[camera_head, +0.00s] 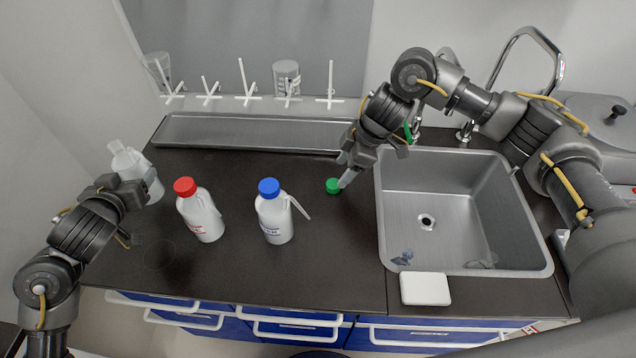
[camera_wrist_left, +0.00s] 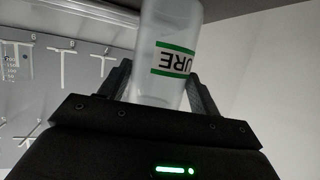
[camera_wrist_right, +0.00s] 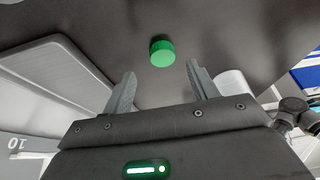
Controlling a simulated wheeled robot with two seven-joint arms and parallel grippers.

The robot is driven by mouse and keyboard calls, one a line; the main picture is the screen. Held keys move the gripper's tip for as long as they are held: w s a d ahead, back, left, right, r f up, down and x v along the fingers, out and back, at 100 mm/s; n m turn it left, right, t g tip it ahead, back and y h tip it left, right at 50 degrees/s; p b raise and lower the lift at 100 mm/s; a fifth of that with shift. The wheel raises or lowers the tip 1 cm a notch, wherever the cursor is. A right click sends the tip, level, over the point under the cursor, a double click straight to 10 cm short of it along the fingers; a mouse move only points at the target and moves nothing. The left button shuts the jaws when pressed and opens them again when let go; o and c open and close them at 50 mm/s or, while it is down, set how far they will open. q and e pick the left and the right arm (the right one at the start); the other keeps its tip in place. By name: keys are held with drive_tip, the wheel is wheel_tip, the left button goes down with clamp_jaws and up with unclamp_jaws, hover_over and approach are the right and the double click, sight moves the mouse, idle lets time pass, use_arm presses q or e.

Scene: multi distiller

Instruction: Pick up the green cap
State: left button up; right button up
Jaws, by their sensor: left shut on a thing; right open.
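The green cap (camera_head: 333,186) lies on the dark counter just left of the sink. In the right wrist view the cap (camera_wrist_right: 162,53) is ahead of the two fingertips, between their lines. My right gripper (camera_head: 347,175) is open and empty, close to the cap; whether it touches cannot be told. It also shows in the right wrist view (camera_wrist_right: 161,74). My left gripper (camera_head: 128,192) is shut on a whitish bottle (camera_head: 134,166) held tilted at the counter's left. In the left wrist view this bottle (camera_wrist_left: 168,55) has a green-banded label and stands between the fingers.
A red-capped bottle (camera_head: 201,215) and a blue-capped bottle (camera_head: 272,213) stand on the counter left of the cap. The sink (camera_head: 455,215) is at the right. A white block (camera_head: 425,289) lies by its front edge. A drying rack (camera_head: 245,85) hangs above a tray (camera_head: 250,131).

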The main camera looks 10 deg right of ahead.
sight(334, 183)
use_arm(q)
drive_tip(key=shift+r+p, duration=0.5)
drive_tip(key=shift+r, duration=0.15)
use_arm(e)
drive_tip(key=x, duration=0.3)
drive_tip(key=shift+s+a+f, duration=0.15)
drive_tip(key=shift+s+f, duration=0.1)
drive_tip(key=shift+f, duration=0.1)
drive_tip(key=shift+a+f, duration=0.15)
drive_tip(key=shift+f, duration=0.35)
drive_tip(key=c, duration=1.1)
drive_tip(key=shift+c, duration=0.2)
drive_tip(key=shift+w+r, duration=0.1)
drive_tip(key=shift+r, duration=0.05)
use_arm(q)
drive_tip(key=shift+f+b, duration=0.3)
use_arm(e)
drive_tip(key=shift+r, duration=0.55)
use_arm(q)
drive_tip(key=shift+f+b, duration=0.8)
use_arm(e)
drive_tip(key=s+d+r, duration=0.1)
drive_tip(key=s+r, duration=1)
drive_tip(key=s, duration=0.3)
drive_tip(key=shift+r, duration=0.35)
use_arm(q)
drive_tip(key=shift+a, duration=0.1)
use_arm(e)
drive_tip(key=shift+d, duration=0.15)
